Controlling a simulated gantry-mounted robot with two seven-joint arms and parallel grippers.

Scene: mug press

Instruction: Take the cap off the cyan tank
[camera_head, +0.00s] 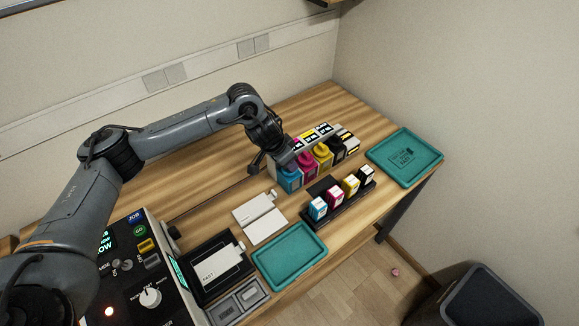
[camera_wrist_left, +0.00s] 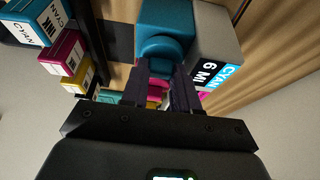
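The cyan tank (camera_head: 289,181) stands at the near left end of the row of ink tanks. It also shows in the left wrist view (camera_wrist_left: 165,17), beside a grey part with a cyan 6 ML label. My left gripper (camera_head: 284,162) is at the top of this tank and hides most of its cap in the head view. In the left wrist view the cyan cap (camera_wrist_left: 161,50) is at the fingertips of the left gripper (camera_wrist_left: 161,70). The fingers stand a little apart; whether they press on the cap is unclear. My right gripper is in neither view.
The magenta tank (camera_head: 307,166) stands close beside the cyan one, with yellow and black tanks beyond. A black rack (camera_head: 334,208) of several ink bottles is in front. Teal trays lie at the right (camera_head: 432,160) and front (camera_head: 290,256). A control box (camera_head: 145,262) is at left.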

